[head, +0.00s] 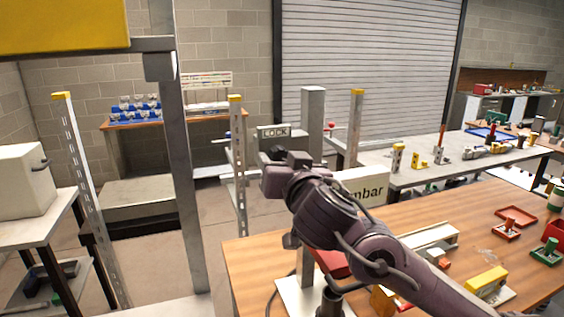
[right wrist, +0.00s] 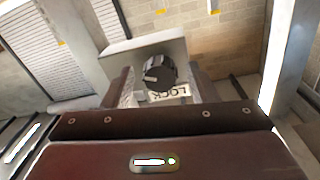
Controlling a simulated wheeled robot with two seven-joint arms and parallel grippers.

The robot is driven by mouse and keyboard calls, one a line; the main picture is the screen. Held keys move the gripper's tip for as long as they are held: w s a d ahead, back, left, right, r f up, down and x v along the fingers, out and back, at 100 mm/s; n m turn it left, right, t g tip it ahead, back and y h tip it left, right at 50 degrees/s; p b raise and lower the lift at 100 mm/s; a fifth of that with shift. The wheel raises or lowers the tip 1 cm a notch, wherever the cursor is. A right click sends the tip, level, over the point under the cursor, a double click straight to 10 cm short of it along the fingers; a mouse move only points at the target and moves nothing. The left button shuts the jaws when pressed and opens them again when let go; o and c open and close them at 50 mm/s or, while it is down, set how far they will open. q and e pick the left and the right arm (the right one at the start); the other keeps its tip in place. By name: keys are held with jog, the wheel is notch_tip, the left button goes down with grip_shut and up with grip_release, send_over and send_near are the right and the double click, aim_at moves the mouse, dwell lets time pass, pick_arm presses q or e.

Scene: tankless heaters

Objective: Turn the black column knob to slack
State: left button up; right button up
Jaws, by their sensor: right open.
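In the head view my right gripper (head: 274,176) is in front of and below the LOCK sign (head: 273,131), and I cannot clearly make out the knob there. My left gripper is not in view.
A wooden table (head: 240,262) with red, green and yellow parts is under my right arm. A grey post (head: 184,190) with a yellow panel (head: 60,25) stands at left. Slotted posts with yellow caps stand near the sign. A grey bench (head: 410,178) is behind.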

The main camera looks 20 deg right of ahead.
jog(key=c, duration=1)
jog(key=n+b, duration=0.4)
jog(key=n, duration=0.9)
jog(key=shift+d+y, duration=0.2)
jog(key=shift+y, duration=0.2)
jog(key=n, duration=0.4)
jog(key=shift+n+b, duration=0.4)
jog(key=shift+n, duration=1.5)
